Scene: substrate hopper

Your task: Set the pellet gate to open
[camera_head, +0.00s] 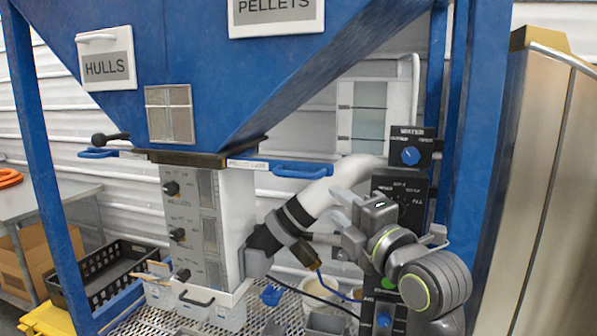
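The pellet gate is a dark flat slide under the blue hopper, with a small label (247,164) that appears to read "PELLET GATE". A blue handle (300,170) sticks out on its right side. Another blue handle (97,153) sticks out on the left, below a black knob (105,138). I cannot tell from this view whether the gate is open or closed. My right gripper (338,207) is below and right of the right blue handle, apart from it. Its light grey fingers point left, stand apart and look empty. My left gripper is not in view.
A white tube with a black band (292,214) slants just left of my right gripper. A control panel with a blue knob (410,155) stands behind my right arm. A white dial panel (195,225) stands below the gate. A black crate (105,275) is at lower left.

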